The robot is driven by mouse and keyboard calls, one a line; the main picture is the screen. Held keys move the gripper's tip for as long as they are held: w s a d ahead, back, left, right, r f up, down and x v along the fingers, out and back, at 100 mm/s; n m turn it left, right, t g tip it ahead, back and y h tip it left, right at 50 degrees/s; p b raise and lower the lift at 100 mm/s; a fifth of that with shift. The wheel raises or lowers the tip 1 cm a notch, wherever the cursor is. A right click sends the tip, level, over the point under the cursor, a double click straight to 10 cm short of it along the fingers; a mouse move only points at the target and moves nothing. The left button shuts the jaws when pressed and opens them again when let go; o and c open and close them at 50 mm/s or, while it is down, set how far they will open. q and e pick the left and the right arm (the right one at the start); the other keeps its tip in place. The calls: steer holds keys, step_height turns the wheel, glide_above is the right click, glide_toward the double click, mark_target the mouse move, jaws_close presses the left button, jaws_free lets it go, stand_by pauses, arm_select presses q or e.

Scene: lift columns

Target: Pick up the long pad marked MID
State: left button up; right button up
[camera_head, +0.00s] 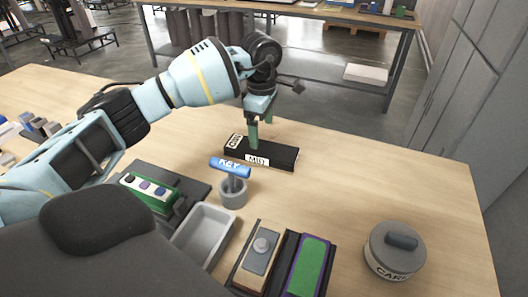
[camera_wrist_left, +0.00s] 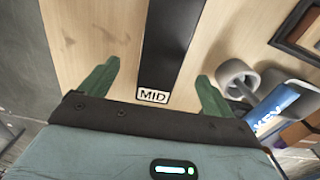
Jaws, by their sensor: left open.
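The long black pad (camera_head: 281,155) with a white MID label on its side lies on the wooden table, in the middle of the head view. In the left wrist view the pad (camera_wrist_left: 160,40) runs away from my left gripper (camera_wrist_left: 159,72), its MID label nearest the palm. The two green fingers are open and spread on either side of the pad, with wood showing in the gaps. In the head view my left gripper (camera_head: 253,135) points down at the pad; its finger partly covers the pad. Its exact height is hard to tell. My right gripper is not in view.
A blue KEY piece (camera_head: 230,166) stands in a grey cup (camera_head: 233,193) close to the pad. Nearer are a grey tray (camera_head: 204,236), a green panel (camera_head: 310,267) and a round lidded pot (camera_head: 394,252). The table right of the pad is clear.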

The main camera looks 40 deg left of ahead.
mark_target(261, 147)
arm_select(q)
steer(key=shift+s+d+f+p, duration=0.1)
steer(key=shift+f+p, duration=0.05)
steer(key=shift+f, duration=1.75)
steer(key=shift+s+f+p, duration=0.1)
steer(key=shift+f+p, duration=0.05)
steer(key=shift+f, duration=1.7)
steer(key=shift+c, duration=0.4)
steer(key=c, duration=1.2)
steer(key=shift+r, duration=0.1)
steer(key=shift+c, duration=0.4)
step_height(261, 147, up, 10)
steer(key=shift+r, duration=0.1)
